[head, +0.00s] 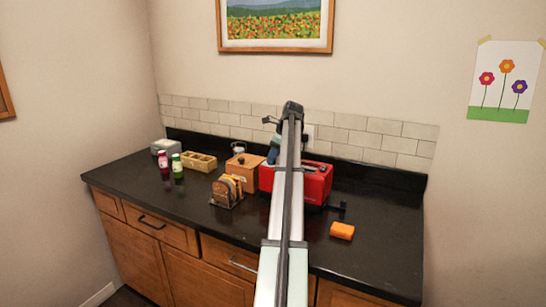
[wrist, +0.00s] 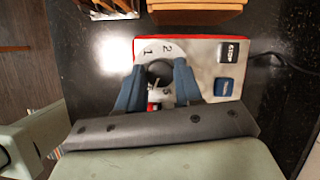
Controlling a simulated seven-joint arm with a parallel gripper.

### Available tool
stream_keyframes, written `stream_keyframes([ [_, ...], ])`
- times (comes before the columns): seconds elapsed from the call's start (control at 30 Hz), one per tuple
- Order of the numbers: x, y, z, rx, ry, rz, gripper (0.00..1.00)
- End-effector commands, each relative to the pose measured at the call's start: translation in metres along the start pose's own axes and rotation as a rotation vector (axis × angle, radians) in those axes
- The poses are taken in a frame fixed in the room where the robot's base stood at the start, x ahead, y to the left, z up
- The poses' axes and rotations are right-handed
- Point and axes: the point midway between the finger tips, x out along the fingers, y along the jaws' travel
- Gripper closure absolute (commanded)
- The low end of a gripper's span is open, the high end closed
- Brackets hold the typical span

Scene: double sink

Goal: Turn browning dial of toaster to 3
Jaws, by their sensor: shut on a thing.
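The red toaster (head: 317,184) stands on the dark counter, partly hidden behind my arm in the head view. In the wrist view its pale control panel (wrist: 203,50) shows a round black browning dial (wrist: 158,71) with the numbers 1 and 2 above it. A partly covered figure that looks like 3 is at the dial's lower right. A light mark shows low on the dial; its exact setting is unclear. My gripper (wrist: 158,80) has its blue fingers on either side of the dial and is shut on it. In the head view the fingers are mostly hidden.
A black STOP button (wrist: 233,51) and a blue button (wrist: 224,87) sit right of the dial. The counter's right front is mostly clear.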

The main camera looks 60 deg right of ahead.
Motion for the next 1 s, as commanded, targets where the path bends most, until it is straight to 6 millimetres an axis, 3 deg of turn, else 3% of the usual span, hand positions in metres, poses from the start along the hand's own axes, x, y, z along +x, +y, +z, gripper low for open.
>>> stream_keyframes([
  [0.53, 0.0001, -0.0044, 0.0011, -0.412, -0.001, 0.171, 0.95],
  [1.0, 0.0006, -0.0040, 0.0010, -0.564, 0.000, 0.234, 0.95],
])
